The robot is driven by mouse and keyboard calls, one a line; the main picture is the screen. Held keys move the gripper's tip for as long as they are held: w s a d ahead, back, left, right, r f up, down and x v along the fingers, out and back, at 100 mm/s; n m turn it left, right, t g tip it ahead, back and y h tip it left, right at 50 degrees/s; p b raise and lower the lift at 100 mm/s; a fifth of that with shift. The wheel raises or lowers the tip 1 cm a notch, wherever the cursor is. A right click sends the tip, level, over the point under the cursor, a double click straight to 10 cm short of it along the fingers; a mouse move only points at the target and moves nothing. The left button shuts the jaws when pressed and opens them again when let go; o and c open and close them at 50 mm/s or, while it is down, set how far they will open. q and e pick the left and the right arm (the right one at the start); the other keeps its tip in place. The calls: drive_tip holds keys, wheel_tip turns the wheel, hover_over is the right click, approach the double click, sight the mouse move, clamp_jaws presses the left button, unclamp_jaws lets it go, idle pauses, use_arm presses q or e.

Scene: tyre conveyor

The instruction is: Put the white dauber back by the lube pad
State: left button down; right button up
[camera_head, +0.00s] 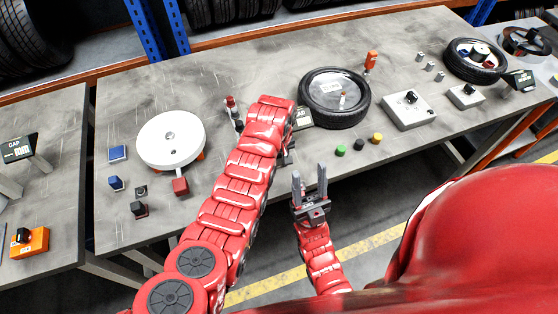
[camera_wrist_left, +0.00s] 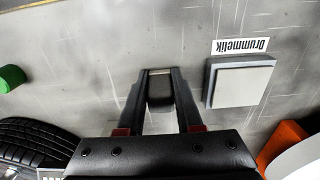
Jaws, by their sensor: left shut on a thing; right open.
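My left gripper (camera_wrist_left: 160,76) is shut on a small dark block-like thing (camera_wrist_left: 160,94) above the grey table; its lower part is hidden. I cannot tell whether it is the white dauber; no white part shows. Just right of it in the left wrist view lies a square pad with a pale top (camera_wrist_left: 240,84), beside an upside-down "Drummelik" label (camera_wrist_left: 240,46). In the head view my left arm covers that pad and most of the left gripper (camera_head: 287,156). My right gripper (camera_head: 311,184) is open and empty, in front of the table's near edge.
A tyre (camera_head: 309,102) and green (camera_head: 340,150), black (camera_head: 359,144) and yellow (camera_head: 377,138) caps stand right of my left arm. A white round turntable (camera_head: 170,159) and a red block (camera_head: 180,187) lie left.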

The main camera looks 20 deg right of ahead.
use_arm(q)
drive_tip(key=c, duration=0.6)
unclamp_jaws()
drive_tip(key=shift+r, duration=0.15)
wheel_tip(320, 180, up, 5)
drive_tip(key=shift+w+f+b, duration=0.1)
drive_tip(key=shift+b, duration=0.9)
drive_tip(key=r+p, duration=0.6)
drive_tip(key=r, duration=0.1)
drive_tip(key=shift+s, duration=0.2)
